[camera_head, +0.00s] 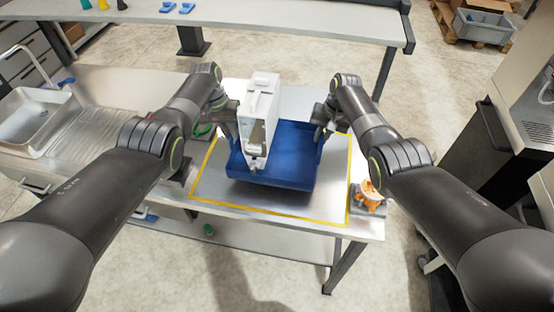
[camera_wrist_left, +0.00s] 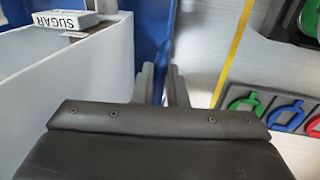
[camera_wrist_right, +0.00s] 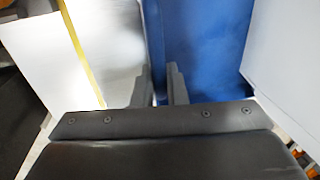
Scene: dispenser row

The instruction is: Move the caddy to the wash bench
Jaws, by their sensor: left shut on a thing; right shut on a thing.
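The blue caddy (camera_head: 295,172) is an open tray over the metal bench top, inside a yellow taped outline (camera_head: 262,213). A white dispenser (camera_head: 259,108) stands in its left part. My left gripper (camera_head: 233,133) is shut on the caddy's left wall, and the blue wall (camera_wrist_left: 153,40) shows between its fingers in the left wrist view. My right gripper (camera_head: 319,124) is shut on the right wall, with blue (camera_wrist_right: 200,50) at its fingers in the right wrist view. I cannot tell whether the caddy touches the bench.
A sink (camera_head: 38,118) is at the left. An orange object (camera_head: 371,193) sits at the bench's right corner. A long table (camera_head: 290,22) stands behind across open floor. A dark cabinet (camera_head: 490,150) is at the right. A grey crate (camera_head: 482,27) is far back right.

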